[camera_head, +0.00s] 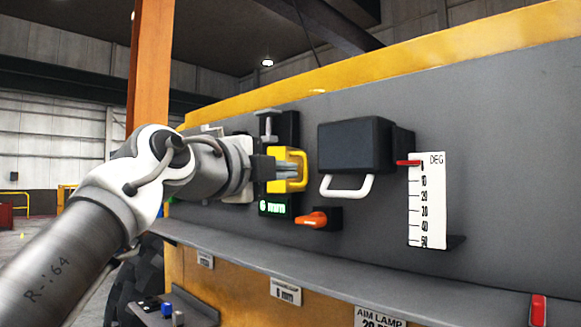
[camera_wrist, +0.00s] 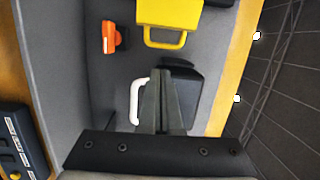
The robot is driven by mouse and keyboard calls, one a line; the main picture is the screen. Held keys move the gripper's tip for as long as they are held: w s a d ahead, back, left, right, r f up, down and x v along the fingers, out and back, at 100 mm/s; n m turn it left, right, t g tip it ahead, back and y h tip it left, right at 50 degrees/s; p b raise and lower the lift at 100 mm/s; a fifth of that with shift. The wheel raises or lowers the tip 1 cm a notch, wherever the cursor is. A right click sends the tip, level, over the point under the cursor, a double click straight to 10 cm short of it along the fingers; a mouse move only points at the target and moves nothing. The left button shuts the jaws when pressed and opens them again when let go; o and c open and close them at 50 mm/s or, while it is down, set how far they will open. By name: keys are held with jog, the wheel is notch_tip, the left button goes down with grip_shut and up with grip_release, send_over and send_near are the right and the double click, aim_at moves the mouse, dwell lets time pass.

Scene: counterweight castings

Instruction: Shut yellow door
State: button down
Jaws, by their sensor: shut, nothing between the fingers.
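The yellow door (camera_head: 289,184) is a small yellow block with a looped handle on the grey panel in the head view. I cannot tell how far open it stands. It also shows at the top of the wrist view (camera_wrist: 168,12), with its yellow handle loop (camera_wrist: 165,43). My gripper (camera_head: 270,168) is shut and empty, and in the head view it overlaps the door's left side. In the wrist view its fingers (camera_wrist: 163,74) are together, apart from the yellow handle and in front of a black box. Contact with the door cannot be told.
The black box (camera_head: 352,146) with a white handle (camera_head: 346,186) is right of the door. An orange lever (camera_head: 313,219) and green display (camera_head: 274,207) are below. A white degree scale (camera_head: 427,200) with a red pointer stands farther right. A grey ledge (camera_head: 400,275) runs beneath.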

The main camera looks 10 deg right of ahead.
jog(key=p+x, duration=0.2)
jog(key=x, duration=0.6)
dwell(0.4)
